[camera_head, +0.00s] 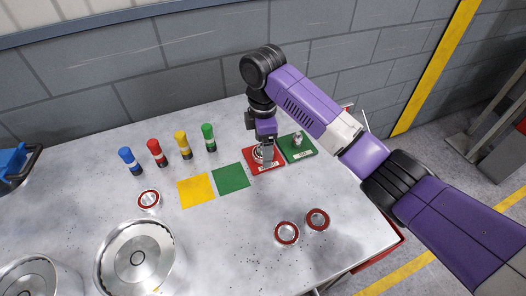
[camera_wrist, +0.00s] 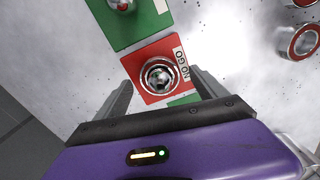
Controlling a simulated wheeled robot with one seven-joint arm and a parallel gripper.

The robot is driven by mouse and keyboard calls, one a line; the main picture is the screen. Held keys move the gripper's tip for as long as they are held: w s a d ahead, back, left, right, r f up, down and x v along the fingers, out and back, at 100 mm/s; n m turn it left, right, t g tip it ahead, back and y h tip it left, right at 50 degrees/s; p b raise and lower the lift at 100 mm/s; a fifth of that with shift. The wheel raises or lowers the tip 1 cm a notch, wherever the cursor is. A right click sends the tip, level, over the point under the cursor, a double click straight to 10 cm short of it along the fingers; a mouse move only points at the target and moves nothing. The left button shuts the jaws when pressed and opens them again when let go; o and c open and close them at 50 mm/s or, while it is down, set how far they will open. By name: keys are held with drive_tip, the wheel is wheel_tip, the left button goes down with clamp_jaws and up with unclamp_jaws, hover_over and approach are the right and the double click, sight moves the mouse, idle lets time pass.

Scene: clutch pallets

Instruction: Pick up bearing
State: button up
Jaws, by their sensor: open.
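A shiny round metal bearing (camera_wrist: 160,77) sits on the red NO GO pad (camera_wrist: 143,58), seemingly around the pad's post. In the head view the bearing is partly hidden by my gripper (camera_head: 266,152), which points down over the red pad (camera_head: 273,166). In the wrist view my gripper (camera_wrist: 162,80) is open, with one finger on each side of the bearing. I cannot tell whether the fingers touch it. Other bearings with red rings lie on the table: one at the left (camera_head: 149,199) and two at the front right, (camera_head: 287,233) and (camera_head: 317,219).
A green pad (camera_head: 303,153) with a metal post stands right beside the red one. Flat yellow (camera_head: 195,191) and green (camera_head: 231,179) squares lie to the left. Several coloured cylinders stand behind. Large metal housings (camera_head: 137,258) occupy the front left. The table's front middle is clear.

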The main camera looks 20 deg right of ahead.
drive_tip(key=shift+f, duration=0.65)
drive_tip(key=c, duration=1.6)
clamp_jaws()
drive_tip(key=shift+r, duration=0.1)
drive_tip(key=shift+r, duration=0.1)
